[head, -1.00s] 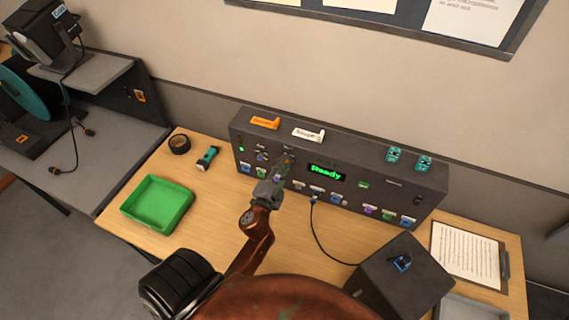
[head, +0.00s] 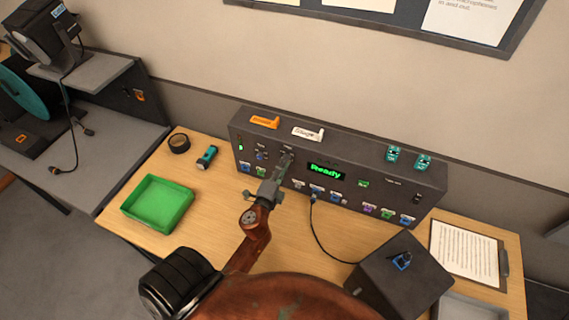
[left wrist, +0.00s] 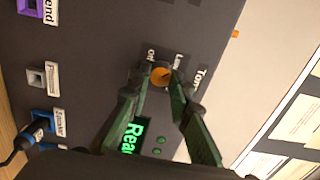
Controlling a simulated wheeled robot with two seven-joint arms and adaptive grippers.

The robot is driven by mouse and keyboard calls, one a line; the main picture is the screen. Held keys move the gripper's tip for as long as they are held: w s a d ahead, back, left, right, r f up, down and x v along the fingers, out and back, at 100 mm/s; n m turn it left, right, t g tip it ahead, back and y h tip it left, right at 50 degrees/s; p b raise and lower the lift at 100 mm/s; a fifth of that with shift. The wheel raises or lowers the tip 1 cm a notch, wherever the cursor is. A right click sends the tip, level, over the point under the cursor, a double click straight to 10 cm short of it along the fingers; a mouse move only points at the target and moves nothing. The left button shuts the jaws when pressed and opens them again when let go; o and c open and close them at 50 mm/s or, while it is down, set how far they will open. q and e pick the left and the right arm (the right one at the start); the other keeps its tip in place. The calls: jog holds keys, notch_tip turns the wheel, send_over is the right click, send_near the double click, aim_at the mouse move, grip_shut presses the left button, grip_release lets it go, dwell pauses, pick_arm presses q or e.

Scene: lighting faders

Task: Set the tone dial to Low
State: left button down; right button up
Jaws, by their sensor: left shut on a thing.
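The tone dial (left wrist: 160,76) is a round orange knob on the dark panel. It shows in the left wrist view beside printed labels that read "Tone", "Low" and what looks like "Off". My left gripper (left wrist: 158,82) has one finger on each side of the knob and is shut on it. Which label the dial points at is too small to tell. In the head view my left gripper (head: 287,161) reaches the front of the panel (head: 340,150), left of the green "Ready" display (head: 326,171), and hides the dial. My right gripper is not in view.
A green tray (head: 158,204), a torch (head: 207,157) and a tape roll (head: 179,143) lie on the left. A dark box (head: 400,278) and a clipboard (head: 468,254) are on the right.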

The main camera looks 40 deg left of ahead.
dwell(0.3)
pick_arm(q)
jog(key=c, duration=1.8)
grip_release()
jog(key=shift+o, duration=0.2)
jog(key=v, duration=0.7)
jog(key=shift+s, duration=0.25)
